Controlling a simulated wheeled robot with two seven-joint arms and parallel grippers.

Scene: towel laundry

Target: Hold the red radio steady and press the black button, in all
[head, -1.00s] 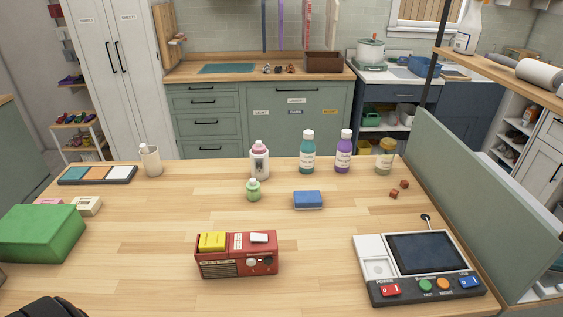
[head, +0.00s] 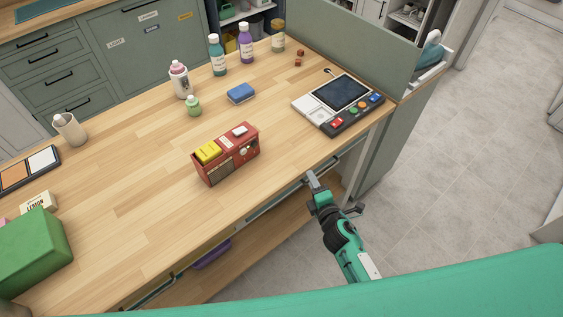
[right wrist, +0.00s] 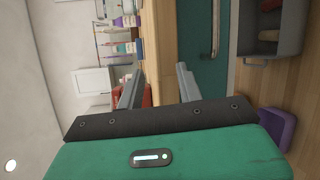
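The red radio (head: 228,163) stands upright on the wooden table near its front edge in the head view. A yellow piece (head: 208,152) and a small white piece (head: 239,131) are on its top; its front has a grille and small knobs. I cannot make out a black button on it. My right gripper (head: 311,180) is at the table's front edge, right of the radio and apart from it. In the right wrist view its two fingers (right wrist: 158,88) are spread with nothing between them; a red patch, perhaps the radio, shows behind one finger. My left gripper is out of view.
A console with a screen and coloured buttons (head: 352,127) stands right of the radio. A blue sponge (head: 241,93), a green bottle (head: 193,106) and taller bottles are behind. A green box (head: 33,248) is at left. Table around the radio is clear.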

